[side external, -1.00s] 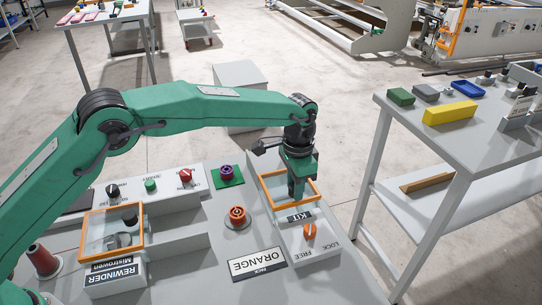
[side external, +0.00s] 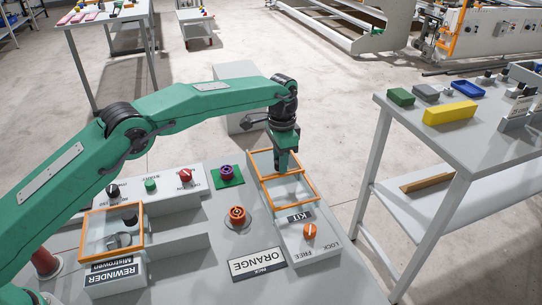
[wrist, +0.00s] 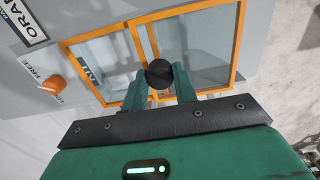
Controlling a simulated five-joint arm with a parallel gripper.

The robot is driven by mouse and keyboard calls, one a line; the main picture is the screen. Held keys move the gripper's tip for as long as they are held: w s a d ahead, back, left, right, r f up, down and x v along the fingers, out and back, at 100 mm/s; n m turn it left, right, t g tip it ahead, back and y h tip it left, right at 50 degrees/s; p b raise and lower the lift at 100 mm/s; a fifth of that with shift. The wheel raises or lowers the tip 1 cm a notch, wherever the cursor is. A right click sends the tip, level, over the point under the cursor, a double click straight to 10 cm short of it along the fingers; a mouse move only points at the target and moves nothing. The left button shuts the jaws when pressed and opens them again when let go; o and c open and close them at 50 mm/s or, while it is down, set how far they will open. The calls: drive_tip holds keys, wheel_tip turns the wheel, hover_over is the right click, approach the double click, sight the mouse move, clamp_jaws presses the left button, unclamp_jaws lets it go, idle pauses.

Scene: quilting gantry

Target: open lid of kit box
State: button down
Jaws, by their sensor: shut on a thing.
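The kit box (side external: 303,250) is grey with a KIT label and stands at the right of the near bench. Its clear, orange-framed lid (side external: 262,162) is shifted toward the back, partly overlapping the orange-rimmed opening, and also shows in the wrist view (wrist: 212,38). My gripper (side external: 285,171) is over the lid. In the wrist view my gripper (wrist: 163,84) is shut on the lid's round black knob (wrist: 160,73). The part of the opening next to the KIT label looks uncovered. An orange LOCK/FREE dial (side external: 310,231) is on the box's front; its setting is unclear.
An orange spool (side external: 237,216) and a purple spool (side external: 227,172) on a green pad stand left of the box. The rewinder's orange-framed cover (side external: 112,232) is farther left. A side table (side external: 455,140) stands to the right, across a gap.

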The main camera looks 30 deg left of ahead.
drive_tip(key=shift+w+a+r, duration=0.1)
drive_tip(key=shift+w+a, duration=0.7)
drive_tip(key=shift+w, duration=0.1)
drive_tip(key=c, duration=1.1)
unclamp_jaws()
drive_tip(key=shift+r, duration=0.1)
wheel_tip(320, 180, up, 8)
drive_tip(key=shift+f, duration=0.25)
drive_tip(key=shift+s+r, duration=0.1)
